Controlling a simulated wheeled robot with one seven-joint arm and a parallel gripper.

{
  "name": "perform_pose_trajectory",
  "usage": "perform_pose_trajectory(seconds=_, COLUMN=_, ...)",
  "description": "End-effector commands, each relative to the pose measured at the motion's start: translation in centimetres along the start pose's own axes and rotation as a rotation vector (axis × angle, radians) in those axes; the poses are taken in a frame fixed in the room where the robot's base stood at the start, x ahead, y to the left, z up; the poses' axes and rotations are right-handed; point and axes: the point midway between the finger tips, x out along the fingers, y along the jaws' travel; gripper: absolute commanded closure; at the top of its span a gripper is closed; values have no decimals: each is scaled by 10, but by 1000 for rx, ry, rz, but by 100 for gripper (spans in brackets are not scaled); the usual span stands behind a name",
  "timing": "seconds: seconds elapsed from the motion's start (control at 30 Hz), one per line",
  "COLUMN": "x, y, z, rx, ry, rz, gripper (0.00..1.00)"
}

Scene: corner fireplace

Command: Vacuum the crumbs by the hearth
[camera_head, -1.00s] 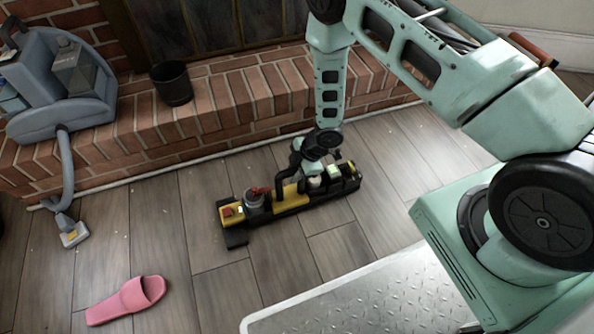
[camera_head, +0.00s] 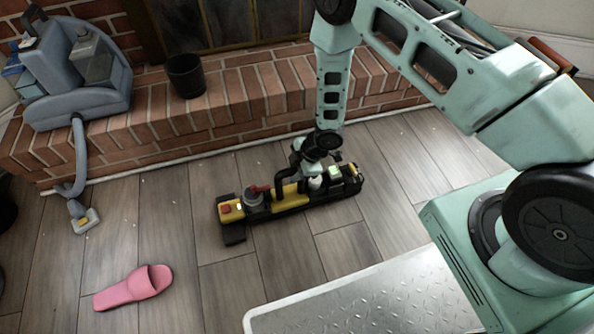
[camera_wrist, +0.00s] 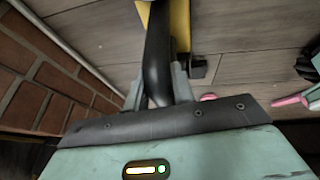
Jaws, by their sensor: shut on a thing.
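A grey-blue vacuum cleaner (camera_head: 75,75) stands on the brick hearth at the left of the head view. Its hose (camera_head: 78,155) hangs down to a floor nozzle (camera_head: 85,220) lying on the boards. Tiny pale specks like crumbs (camera_head: 122,236) are scattered on the floor; they are too small to make out well. My gripper (camera_head: 303,165) is low over a long yellow and black tool tote (camera_head: 290,200) on the floor. In the wrist view my gripper (camera_wrist: 158,88) is shut on the tote's thick black handle (camera_wrist: 157,55). I cannot tell whether the tote is lifted.
A pink slipper (camera_head: 135,288) lies on the floor at the front left. A dark bucket (camera_head: 186,76) stands on the brick hearth (camera_head: 235,115) behind the tote. The floor between the nozzle and the tote is free of large things.

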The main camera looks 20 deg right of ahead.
Motion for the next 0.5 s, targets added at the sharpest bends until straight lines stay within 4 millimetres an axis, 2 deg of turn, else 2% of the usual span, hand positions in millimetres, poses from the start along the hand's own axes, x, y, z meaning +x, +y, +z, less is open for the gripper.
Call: perform_pose_trajectory(seconds=0.5, x=6, y=1, z=-17, rx=-2, ry=4, rz=3, gripper=94)
